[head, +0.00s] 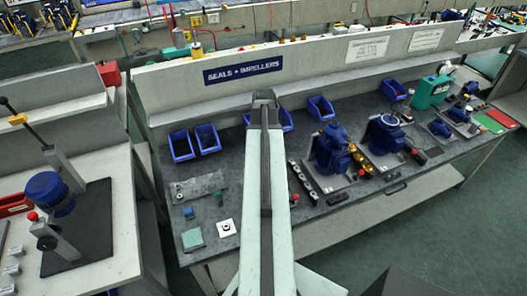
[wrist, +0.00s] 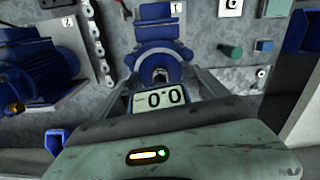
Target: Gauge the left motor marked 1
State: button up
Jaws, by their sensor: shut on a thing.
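In the wrist view, the motor marked 1 (wrist: 158,38) is blue. It stands on a light plate with a white label 1 (wrist: 177,7) at its far side. My gripper (wrist: 160,82) is shut on a gauge (wrist: 159,98), whose white display reads 00. The gauge is right in front of the motor's near end; I cannot tell whether they touch. A second blue motor, marked 2 (wrist: 38,72), shows at the left. In the head view, my arm hides the gauge and motor 1; the jaws do not show there.
Blue bins (head: 181,146) line the back of the bench. Another blue motor (head: 385,134) stands farther right.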

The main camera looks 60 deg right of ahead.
jog(key=shift+f, duration=0.2)
dwell(0.3)
dwell(0.3)
jog(key=o, duration=1.6)
jog(key=shift+r, duration=0.1)
notch_tip(320, 180, up, 9)
jog(key=p, duration=0.8)
jog(key=shift+p, duration=0.4)
